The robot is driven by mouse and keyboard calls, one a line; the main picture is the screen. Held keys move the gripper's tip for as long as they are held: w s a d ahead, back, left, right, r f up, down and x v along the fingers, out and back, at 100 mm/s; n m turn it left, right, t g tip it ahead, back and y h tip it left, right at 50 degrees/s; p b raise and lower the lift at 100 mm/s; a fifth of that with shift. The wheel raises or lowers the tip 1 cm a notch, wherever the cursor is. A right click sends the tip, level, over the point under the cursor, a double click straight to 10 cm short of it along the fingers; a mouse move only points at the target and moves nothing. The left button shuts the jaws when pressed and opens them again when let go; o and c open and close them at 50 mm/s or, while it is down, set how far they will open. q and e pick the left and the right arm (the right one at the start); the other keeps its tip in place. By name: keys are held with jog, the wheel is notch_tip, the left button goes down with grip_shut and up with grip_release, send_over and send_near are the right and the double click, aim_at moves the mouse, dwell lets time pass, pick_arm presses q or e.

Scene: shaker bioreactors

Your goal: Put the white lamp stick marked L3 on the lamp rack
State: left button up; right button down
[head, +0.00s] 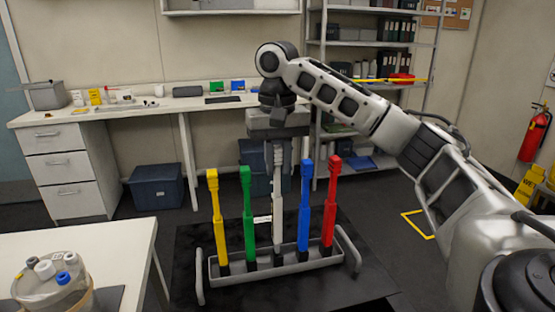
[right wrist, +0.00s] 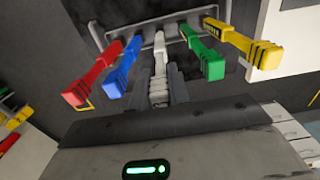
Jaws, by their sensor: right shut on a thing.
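The white lamp stick (head: 277,190) stands upright in the middle of the grey lamp rack (head: 212,279), between the green and blue sticks. Its lower end is at the middle slot; I cannot tell if it is fully seated. My right gripper (head: 278,138) is above the rack, shut on the stick's upper part. In the right wrist view, the fingers (right wrist: 160,88) close around the white stick (right wrist: 159,55), and the rack (right wrist: 98,35) lies beyond. A small white label beside the stick is too small to read. My left gripper is not in view.
Yellow (head: 216,215), green (head: 247,210), blue (head: 305,205) and red (head: 329,205) sticks stand in the rack close on both sides of the white one. A white table (head: 100,240) with a container of capped tubes (head: 60,290) is at front left. A bench (head: 150,108) runs behind.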

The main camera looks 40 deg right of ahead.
aim_at(278, 197)
jog(key=shift+f, duration=1.95)
dwell(2.0)
jog(key=c, duration=1.3)
grip_release()
jog(key=shift+o, duration=0.2)
jog(key=shift+r, duration=0.1)
notch_tip(278, 197, up, 16)
jog(key=shift+f, duration=0.1)
